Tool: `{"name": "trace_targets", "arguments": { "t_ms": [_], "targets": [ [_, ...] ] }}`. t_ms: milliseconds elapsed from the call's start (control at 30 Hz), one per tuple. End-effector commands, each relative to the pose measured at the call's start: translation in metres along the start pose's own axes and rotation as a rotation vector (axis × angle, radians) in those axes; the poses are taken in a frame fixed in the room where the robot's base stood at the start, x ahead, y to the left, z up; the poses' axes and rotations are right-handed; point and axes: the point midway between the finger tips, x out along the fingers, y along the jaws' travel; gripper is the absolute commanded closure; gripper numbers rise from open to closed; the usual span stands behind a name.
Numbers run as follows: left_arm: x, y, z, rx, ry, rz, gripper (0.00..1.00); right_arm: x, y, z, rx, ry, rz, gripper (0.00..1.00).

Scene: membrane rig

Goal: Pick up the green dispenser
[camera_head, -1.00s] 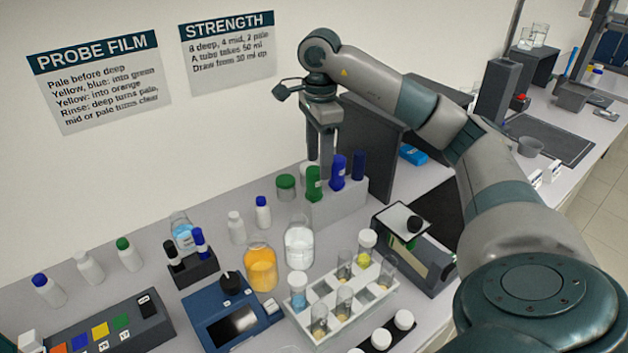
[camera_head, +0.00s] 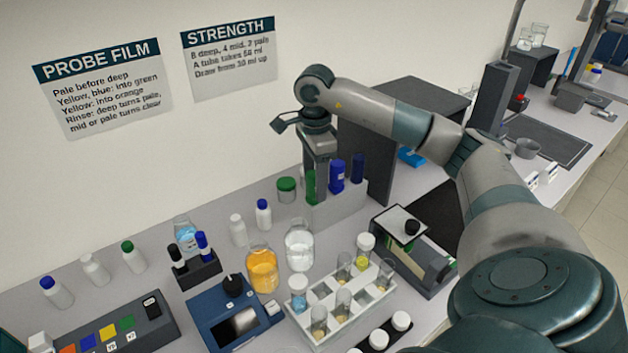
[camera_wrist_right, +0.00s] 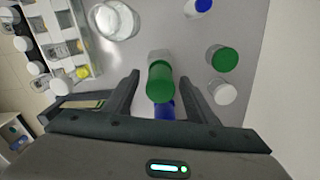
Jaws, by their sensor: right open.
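The green dispenser (camera_head: 311,188) stands upright in a light grey holder (camera_head: 340,208), beside a blue dispenser (camera_head: 337,176) and a darker blue one (camera_head: 358,168). My right gripper (camera_head: 316,190) is lowered over the green dispenser, and its fingers partly hide it. In the right wrist view, my right gripper (camera_wrist_right: 160,95) is open, with one finger on each side of the green dispenser (camera_wrist_right: 160,82) and gaps visible on both sides. A blue dispenser (camera_wrist_right: 164,110) shows just behind it, near the palm. My left gripper is not in view.
A green-capped jar (camera_head: 287,190) stands just left of the holder. A clear bottle (camera_head: 299,245) and an orange bottle (camera_head: 262,269) stand in front. A tube rack (camera_head: 345,320) is nearer. A dark grey panel (camera_head: 382,165) rises close on the right.

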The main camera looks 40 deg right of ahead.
Motion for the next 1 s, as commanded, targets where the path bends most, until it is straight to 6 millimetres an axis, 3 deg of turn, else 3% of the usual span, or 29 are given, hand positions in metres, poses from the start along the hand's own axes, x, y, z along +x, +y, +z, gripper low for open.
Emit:
{"name": "trace_targets", "arguments": {
  "t_ms": [467,633,1000],
  "targets": [
    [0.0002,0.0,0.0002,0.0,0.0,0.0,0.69,0.0008,0.0,-0.0002,0.0,0.0,0.0,0.49],
    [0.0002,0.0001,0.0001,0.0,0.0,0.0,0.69,0.0007,0.0,-0.0003,0.0,0.0,0.0,0.87],
    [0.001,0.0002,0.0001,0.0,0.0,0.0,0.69,-0.0006,-0.0002,0.0,0.0,-0.001,-0.001,0.87]
  ]
}}
